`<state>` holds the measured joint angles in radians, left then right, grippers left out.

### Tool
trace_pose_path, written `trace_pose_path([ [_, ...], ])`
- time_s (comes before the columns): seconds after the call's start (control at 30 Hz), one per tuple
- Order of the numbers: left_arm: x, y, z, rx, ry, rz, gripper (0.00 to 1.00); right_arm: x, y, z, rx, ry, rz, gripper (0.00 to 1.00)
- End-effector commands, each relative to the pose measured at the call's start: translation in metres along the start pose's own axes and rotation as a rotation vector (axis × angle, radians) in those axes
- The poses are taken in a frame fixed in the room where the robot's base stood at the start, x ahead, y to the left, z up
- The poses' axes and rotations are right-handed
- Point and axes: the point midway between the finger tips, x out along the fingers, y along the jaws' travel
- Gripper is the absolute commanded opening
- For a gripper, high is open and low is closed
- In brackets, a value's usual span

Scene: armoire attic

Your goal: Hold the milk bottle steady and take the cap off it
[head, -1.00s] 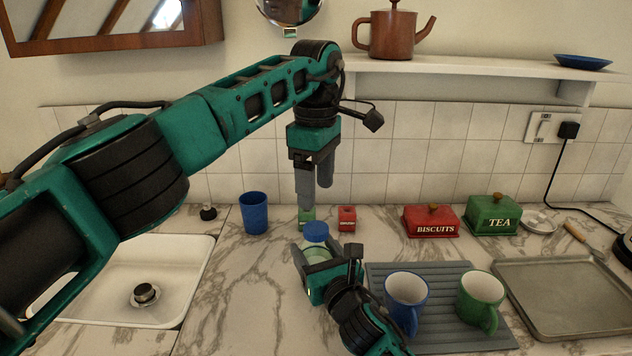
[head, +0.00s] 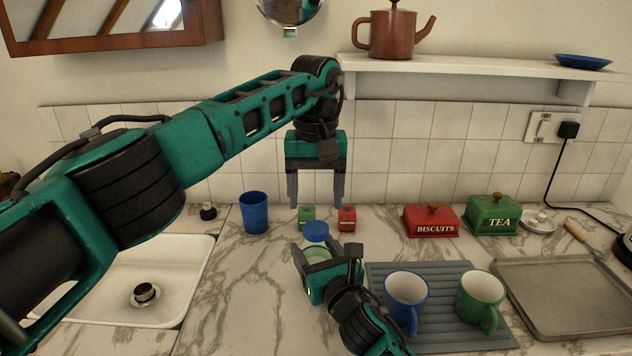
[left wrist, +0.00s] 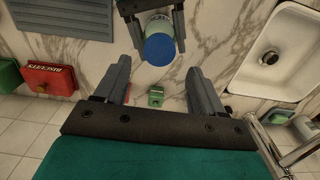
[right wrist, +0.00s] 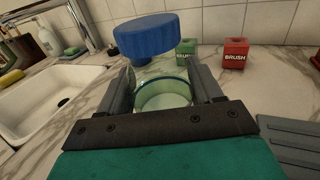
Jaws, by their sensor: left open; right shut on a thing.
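The milk bottle (right wrist: 165,92) is clear and pale green with a blue cap (head: 316,231) on its top. It stands on the marble worktop, and my right gripper (head: 328,258) is shut around its body. In the right wrist view the blue cap (right wrist: 147,36) sits above the fingers, slightly tilted in the picture. My left gripper (head: 317,203) points down, open and empty, above and behind the bottle. In the left wrist view the cap (left wrist: 159,49) shows beyond the open left fingers (left wrist: 160,88), apart from them.
Small green (head: 306,217) and red (head: 347,218) boxes stand behind the bottle, with a blue cup (head: 254,212) to their left. A grey drying mat (head: 448,328) with two mugs lies to the right. A sink (head: 180,270) is at the left.

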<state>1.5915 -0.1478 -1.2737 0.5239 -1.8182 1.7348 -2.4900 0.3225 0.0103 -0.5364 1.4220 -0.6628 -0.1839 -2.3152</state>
Motion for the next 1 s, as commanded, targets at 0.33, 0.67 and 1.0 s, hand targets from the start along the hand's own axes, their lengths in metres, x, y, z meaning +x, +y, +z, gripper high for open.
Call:
trace_pose_path([
  [0.33,0.050,0.000,0.001,-0.003,-0.002,0.001,0.69,0.000,0.000,-0.001,0.001,0.002,0.000,0.00],
  [0.67,0.059,0.000,0.000,-0.003,0.000,0.001,0.69,0.000,0.000,-0.001,0.001,0.002,0.000,0.00],
  [1.0,0.059,0.000,0.000,-0.003,0.000,0.001,0.44,0.000,0.000,-0.001,0.001,0.002,0.000,0.00],
])
